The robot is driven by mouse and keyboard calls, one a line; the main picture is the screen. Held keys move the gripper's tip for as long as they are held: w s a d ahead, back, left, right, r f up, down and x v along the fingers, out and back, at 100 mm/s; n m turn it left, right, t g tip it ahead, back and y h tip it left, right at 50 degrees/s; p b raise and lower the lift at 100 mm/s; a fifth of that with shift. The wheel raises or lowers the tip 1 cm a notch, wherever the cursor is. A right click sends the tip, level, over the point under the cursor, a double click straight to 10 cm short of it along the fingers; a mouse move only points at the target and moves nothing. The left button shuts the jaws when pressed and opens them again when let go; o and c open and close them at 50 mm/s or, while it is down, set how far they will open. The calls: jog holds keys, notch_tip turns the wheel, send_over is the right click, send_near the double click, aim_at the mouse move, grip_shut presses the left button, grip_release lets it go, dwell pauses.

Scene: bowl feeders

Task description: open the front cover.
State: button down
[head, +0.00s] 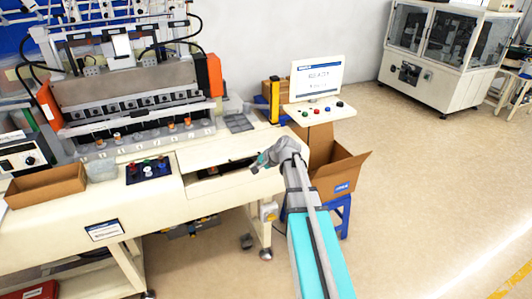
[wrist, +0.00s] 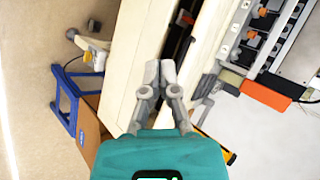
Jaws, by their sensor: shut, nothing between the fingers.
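The front cover (head: 222,192) is a cream panel on the front of the cream machine bench, right of the button panel. A dark gap with parts inside shows behind its top edge, so it stands partly open. In the wrist view the cover (wrist: 136,55) is a long cream slab left of the dark gap. My gripper (head: 254,167) is at the right end of this gap. In the wrist view my gripper (wrist: 160,70) has its fingertips together and empty, over or against the cover's edge. I cannot tell whether they touch it.
A monitor with buttons (head: 318,80) stands behind my arm on the right. A cardboard box (head: 338,172) sits on a blue stool (head: 342,212) beside my arm. A button panel (head: 149,171) and an open cardboard tray (head: 45,187) lie left on the bench. Floor at the right is clear.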

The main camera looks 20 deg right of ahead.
jog(key=s+a+f+n+g+h, duration=0.1)
jog(key=s+a+f+n+g, duration=0.1)
jog(key=s, duration=0.5)
jog(key=s+a+f+n+g+h+b, duration=0.1)
jog(key=s+a+f+n+g+h, duration=0.1)
jog(key=s+a+n, duration=0.3)
jog(key=s+a+f+n+g+h+b, duration=0.1)
jog(key=s+a+f+n+g+h, duration=0.1)
jog(key=s, duration=0.8)
jog(key=a+f+n+g, duration=0.1)
jog(key=a+f+n, duration=0.1)
jog(key=a, duration=0.1)
jog(key=shift+a, duration=0.35)
